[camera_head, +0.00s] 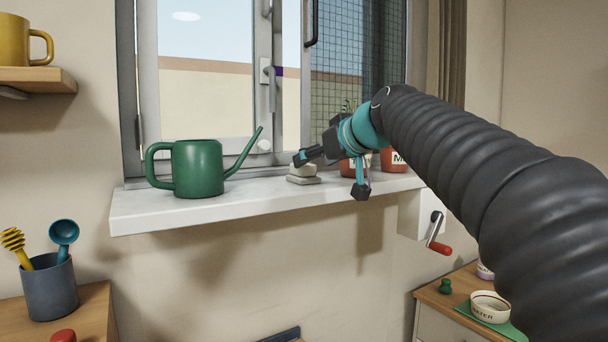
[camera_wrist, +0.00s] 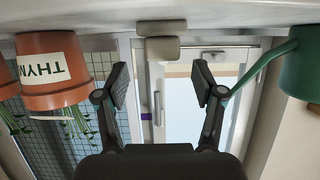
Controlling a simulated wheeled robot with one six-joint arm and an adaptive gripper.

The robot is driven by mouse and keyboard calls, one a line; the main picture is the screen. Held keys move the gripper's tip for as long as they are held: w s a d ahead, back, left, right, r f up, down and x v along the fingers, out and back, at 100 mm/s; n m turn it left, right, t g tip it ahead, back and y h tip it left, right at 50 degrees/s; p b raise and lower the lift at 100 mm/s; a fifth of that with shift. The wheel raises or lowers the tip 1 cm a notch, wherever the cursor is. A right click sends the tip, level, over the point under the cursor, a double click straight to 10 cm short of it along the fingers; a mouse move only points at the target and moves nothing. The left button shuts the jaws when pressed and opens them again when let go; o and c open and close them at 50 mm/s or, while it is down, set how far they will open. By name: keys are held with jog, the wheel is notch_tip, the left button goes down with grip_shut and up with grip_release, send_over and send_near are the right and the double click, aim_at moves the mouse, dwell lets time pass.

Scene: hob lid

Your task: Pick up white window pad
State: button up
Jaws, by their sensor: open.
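A small pale block, which looks like the white window pad (camera_head: 304,170), lies on top of a similar pale grey slab (camera_head: 303,180) on the windowsill. In the wrist view, which is upside down, the pad (camera_wrist: 162,49) and slab (camera_wrist: 162,28) show stacked against the sill, beyond the fingertips and roughly centred between them. My gripper (camera_head: 331,175) is open and empty, with its fingers spread on either side in the wrist view (camera_wrist: 160,83). One finger partly overlaps the pad's top edge in the head view. The pad stands apart from the fingers in the wrist view.
A green watering can (camera_head: 198,168) stands left of the pad on the white sill (camera_head: 245,196). Terracotta pots (camera_head: 393,160), one labelled THYM (camera_wrist: 50,72) in the wrist view, stand on the other side. The window (camera_head: 205,75) is behind. A red-handled crank (camera_head: 438,240) is below right.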

jog(key=shift+x, duration=2.7)
jog(key=shift+a+r, duration=0.15)
jog(key=shift+r, duration=0.05)
jog(key=shift+c, duration=0.3)
jog(key=c, duration=1.2)
